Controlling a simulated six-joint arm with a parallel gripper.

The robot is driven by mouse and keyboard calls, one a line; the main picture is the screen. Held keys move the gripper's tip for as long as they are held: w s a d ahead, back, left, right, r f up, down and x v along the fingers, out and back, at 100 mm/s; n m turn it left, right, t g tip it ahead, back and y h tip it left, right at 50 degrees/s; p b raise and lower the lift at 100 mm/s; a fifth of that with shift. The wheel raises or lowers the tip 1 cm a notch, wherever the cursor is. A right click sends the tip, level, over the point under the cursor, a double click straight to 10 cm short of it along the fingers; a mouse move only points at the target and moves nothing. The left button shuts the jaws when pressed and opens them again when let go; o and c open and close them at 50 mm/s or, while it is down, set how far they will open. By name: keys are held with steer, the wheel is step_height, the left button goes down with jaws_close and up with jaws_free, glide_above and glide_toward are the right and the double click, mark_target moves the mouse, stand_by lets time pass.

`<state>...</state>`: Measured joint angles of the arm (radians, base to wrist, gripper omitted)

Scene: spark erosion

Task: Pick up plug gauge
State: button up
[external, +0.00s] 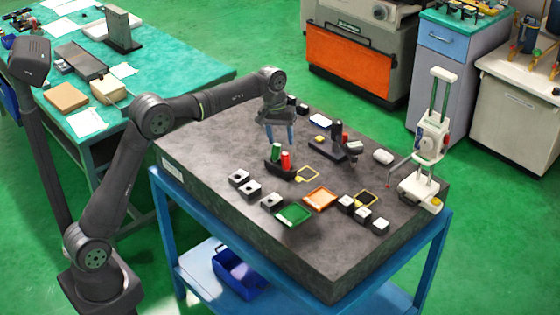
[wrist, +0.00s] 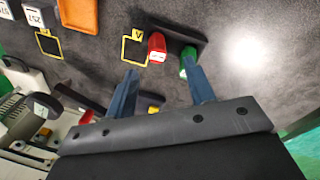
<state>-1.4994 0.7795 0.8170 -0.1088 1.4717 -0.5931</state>
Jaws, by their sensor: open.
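A green cylinder (external: 276,152) and a red cylinder (external: 286,160) stand upright side by side in a dark holder (external: 270,166) on the granite plate; they look like the plug gauge's two ends. In the wrist view the red one (wrist: 157,44) and the green one (wrist: 188,60) show beyond the fingertips, with the dark holder (wrist: 177,32) behind. My gripper (external: 280,143) is open and empty, pointing down just behind the holder. In the wrist view my gripper's (wrist: 160,67) right fingertip overlaps the green one; I cannot tell whether they touch.
A yellow outlined square (external: 307,174) lies beside the holder. Small blocks (external: 250,188), a green tray (external: 293,215) and an orange tray (external: 319,199) are nearer the front. A dark instrument (external: 330,148) and a tall white stand (external: 428,140) are to the right.

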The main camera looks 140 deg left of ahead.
mark_target(285, 154)
steer(key=f, duration=0.3)
steer(key=w+f, duration=0.1)
steer(key=f, duration=0.4)
steer(key=shift+w+a+f, duration=0.2)
steer(key=shift+a+f, duration=0.15)
steer(key=shift+a, duration=0.05)
steer(key=shift+c, duration=0.4)
jaws_close()
